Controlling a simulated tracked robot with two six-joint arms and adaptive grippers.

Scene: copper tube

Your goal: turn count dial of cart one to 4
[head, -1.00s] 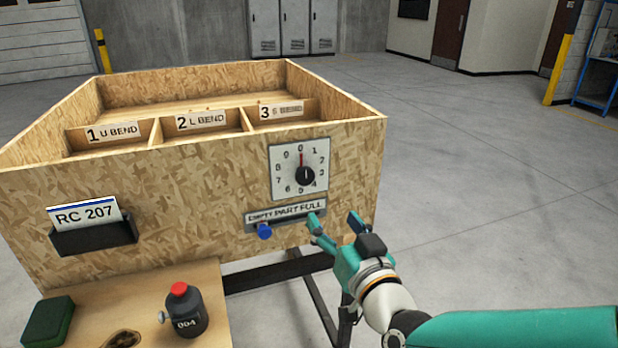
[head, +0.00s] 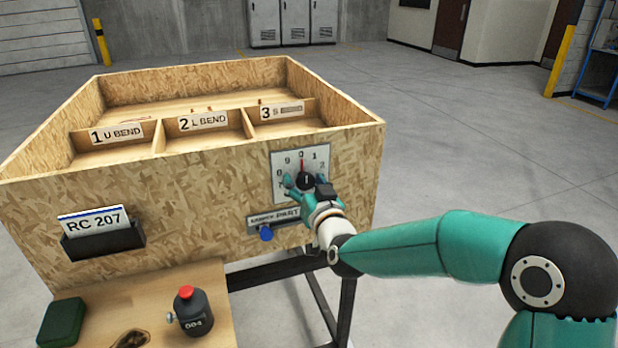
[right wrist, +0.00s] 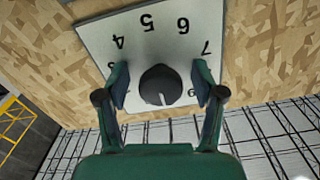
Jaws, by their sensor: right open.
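The count dial is a black round knob (head: 306,181) on a white number plate (head: 287,160) on the front of the wooden cart (head: 200,215). In the head view a red mark stands at 0 above the knob. My right gripper (head: 305,183) is at the plate and hides its lower numbers. In the right wrist view the knob (right wrist: 160,86) sits between the two open fingers (right wrist: 160,88), with gaps on both sides. A pale line on the knob shows there, on the side away from 5. My left gripper is not in view.
Below the plate is a slider with a blue knob (head: 266,233) under an EMPTY/PART/FULL label. A card holder (head: 103,241) marked RC 207 is at left.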

